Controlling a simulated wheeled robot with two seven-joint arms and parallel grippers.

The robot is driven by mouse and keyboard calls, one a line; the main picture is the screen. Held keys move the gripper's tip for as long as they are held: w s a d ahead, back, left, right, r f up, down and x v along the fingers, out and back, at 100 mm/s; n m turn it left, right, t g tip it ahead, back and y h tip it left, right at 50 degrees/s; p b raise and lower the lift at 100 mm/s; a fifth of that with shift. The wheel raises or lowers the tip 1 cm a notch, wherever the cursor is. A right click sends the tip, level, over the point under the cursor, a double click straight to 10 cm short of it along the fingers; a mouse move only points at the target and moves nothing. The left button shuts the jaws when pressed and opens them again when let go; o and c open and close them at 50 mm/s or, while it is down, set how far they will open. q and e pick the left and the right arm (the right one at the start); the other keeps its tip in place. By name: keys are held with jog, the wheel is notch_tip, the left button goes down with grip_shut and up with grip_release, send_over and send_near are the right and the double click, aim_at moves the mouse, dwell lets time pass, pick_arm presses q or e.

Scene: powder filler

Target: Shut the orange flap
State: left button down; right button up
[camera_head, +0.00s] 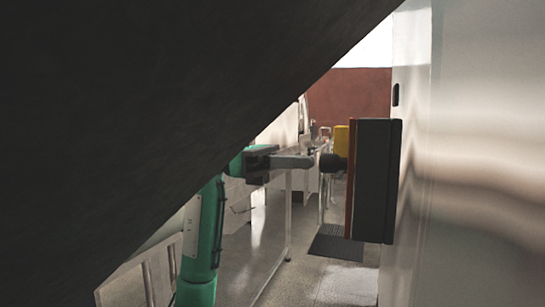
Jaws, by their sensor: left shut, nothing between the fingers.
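The orange flap (350,180) shows as a thin upright orange strip along the left side of a dark box (378,180). I see it nearly edge-on, so its broad face is hidden. A dark round knob-like part (333,162) sticks out to the left of the orange strip. My left gripper (311,162), on a green arm, points right toward this part. It is shut and empty, with its tips close to the dark part; I cannot tell whether they touch. My right gripper is not in view.
A large dark surface (150,90) covers the upper left of the view. A shiny metal wall (480,170) fills the right side beside the dark box. A yellow part (341,140) shows behind the dark part. A dark mat (337,246) lies on the floor, and clear panels stand behind my arm.

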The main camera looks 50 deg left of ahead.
pick_arm(q)
jog(key=shift+w+d, duration=0.2)
jog(key=shift+d, duration=0.25)
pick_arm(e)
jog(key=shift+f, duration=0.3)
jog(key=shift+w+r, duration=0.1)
pick_arm(q)
jog(key=shift+w+d+m+g+h+p, duration=0.4)
jog(key=shift+w+m+g, duration=0.25)
jog(key=shift+g, duration=0.25)
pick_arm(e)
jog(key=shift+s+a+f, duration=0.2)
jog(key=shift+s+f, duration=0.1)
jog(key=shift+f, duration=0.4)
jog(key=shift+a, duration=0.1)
